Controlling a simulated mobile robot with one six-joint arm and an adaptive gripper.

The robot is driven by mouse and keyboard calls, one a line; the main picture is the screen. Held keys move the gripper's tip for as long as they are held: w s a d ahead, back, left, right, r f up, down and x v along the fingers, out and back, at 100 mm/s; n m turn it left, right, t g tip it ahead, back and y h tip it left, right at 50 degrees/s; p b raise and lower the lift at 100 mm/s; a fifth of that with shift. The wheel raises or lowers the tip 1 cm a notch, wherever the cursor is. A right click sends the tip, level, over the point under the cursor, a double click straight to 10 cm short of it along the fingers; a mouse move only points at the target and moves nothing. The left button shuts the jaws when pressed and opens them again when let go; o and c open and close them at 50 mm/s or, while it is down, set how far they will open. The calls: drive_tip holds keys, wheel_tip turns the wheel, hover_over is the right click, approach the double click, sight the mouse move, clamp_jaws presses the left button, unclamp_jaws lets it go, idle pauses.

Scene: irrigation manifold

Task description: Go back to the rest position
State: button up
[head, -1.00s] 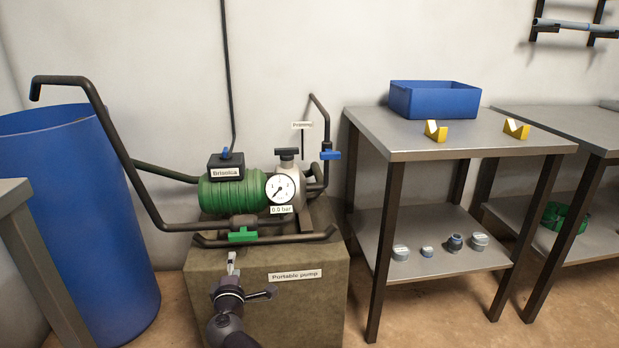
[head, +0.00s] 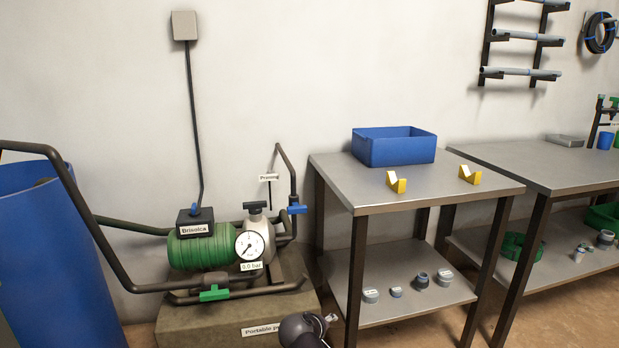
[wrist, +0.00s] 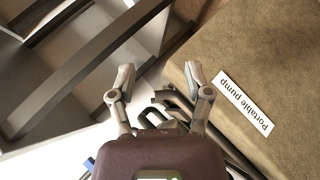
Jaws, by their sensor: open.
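In the wrist view my gripper (wrist: 160,75) is open, with its two fingers apart and nothing between them. The plinth labelled "Portable pump" (wrist: 215,45) fills the right of that view, beside the gripper. The green pump (head: 203,250) stands on the plinth.
A blue barrel (head: 50,260) stands at the left. A steel table (head: 340,175) at the right holds a blue bin (head: 394,148) and two yellow V-blocks; several grey fittings lie on its lower shelf (head: 350,310). Another table (head: 560,170) stands farther right. Bare floor shows between table legs.

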drive_tip(key=s+d+m+g+y+p, duration=0.5)
drive_tip(key=s+d+m+g+p, duration=0.3)
drive_tip(key=d, duration=0.5)
wheel_tip(320, 180, up, 39)
drive_tip(key=s+p, duration=0.1)
drive_tip(key=p, duration=3.6)
drive_tip(key=shift+s+a+n+g, duration=0.15)
drive_tip(key=shift+s+n+g, duration=0.15)
drive_tip(key=shift+s+g, duration=0.1)
